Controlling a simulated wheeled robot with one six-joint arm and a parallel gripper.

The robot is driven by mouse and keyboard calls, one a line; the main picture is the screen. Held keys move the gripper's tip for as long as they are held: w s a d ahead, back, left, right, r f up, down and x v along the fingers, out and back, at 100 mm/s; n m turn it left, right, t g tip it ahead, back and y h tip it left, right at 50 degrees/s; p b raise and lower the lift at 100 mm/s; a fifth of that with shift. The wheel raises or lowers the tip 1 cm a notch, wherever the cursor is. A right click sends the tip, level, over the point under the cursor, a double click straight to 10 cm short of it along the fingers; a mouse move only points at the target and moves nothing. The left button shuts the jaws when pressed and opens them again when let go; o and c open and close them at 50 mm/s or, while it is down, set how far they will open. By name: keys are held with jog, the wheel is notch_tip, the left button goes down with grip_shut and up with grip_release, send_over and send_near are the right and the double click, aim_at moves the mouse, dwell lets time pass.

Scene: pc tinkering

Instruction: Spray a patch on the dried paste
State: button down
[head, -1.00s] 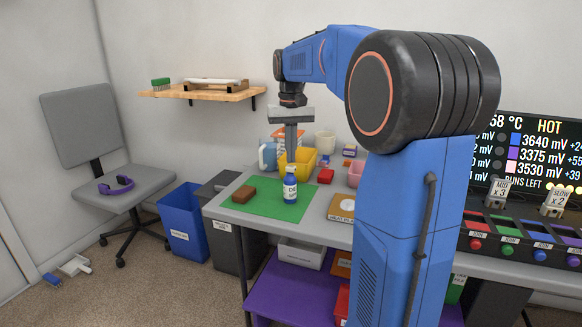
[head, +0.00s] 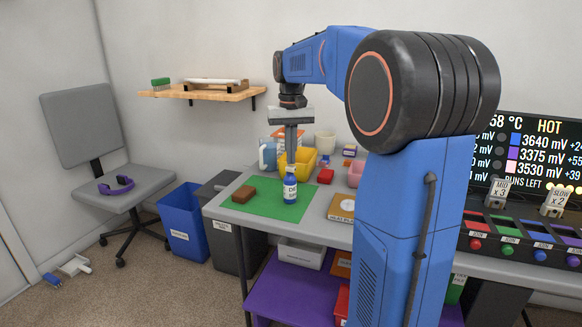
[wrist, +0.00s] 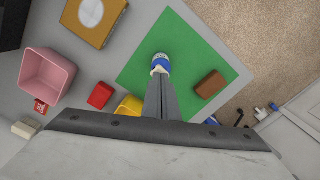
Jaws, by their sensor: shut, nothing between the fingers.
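A small blue bottle with a white label (head: 290,190) stands upright on the green mat (head: 250,204). My gripper (head: 291,160) points down just above the bottle's top, with its fingers together and nothing held. In the wrist view, the closed fingers (wrist: 160,85) reach toward the bottle's blue cap (wrist: 161,60), and the fingers hide part of the view below it. I cannot tell whether the fingertips touch the cap. I cannot make out any dried paste in either view.
A brown block (head: 244,194) lies on the mat left of the bottle. A yellow bin (head: 302,170), a red box (head: 326,176) and a pink bin (head: 356,174) stand behind. A heat plate (head: 342,206) is to the right. The mat's front is clear.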

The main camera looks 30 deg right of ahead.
jog(key=shift+f, duration=0.7)
jog(key=shift+r, duration=1.3)
jog(key=shift+f, duration=1.15)
dwell(0.9)
jog(key=shift+r, duration=1.15)
jog(key=shift+r, duration=0.1)
jog(key=shift+r, duration=2.4)
